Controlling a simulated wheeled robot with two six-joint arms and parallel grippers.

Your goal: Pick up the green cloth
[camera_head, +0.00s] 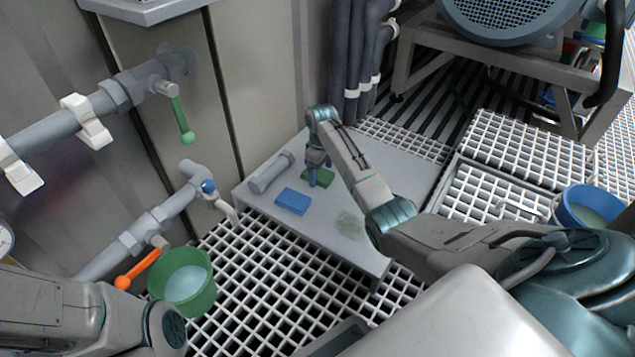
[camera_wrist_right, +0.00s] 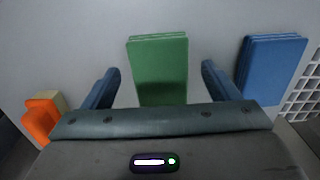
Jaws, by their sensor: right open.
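The green cloth (camera_head: 326,178) lies folded flat on the grey low table (camera_head: 335,245), partly hidden by my right gripper in the head view. My right gripper (camera_head: 318,173) is over it, pointing down. In the right wrist view, the green cloth (camera_wrist_right: 158,65) lies between the two spread blue fingers of my right gripper (camera_wrist_right: 161,72), with a gap on each side. The gripper is open and holds nothing. Its height above the cloth is hard to judge. My left arm shows at the bottom left of the head view, but its gripper is out of the picture.
A folded blue cloth (camera_head: 292,201) lies close by. A grey cylinder (camera_head: 270,173) lies near the table's left edge. An orange object (camera_wrist_right: 38,121) shows at the wrist view's left. A green bucket (camera_head: 205,298) stands left of the table, a blue bucket (camera_head: 566,210) at right.

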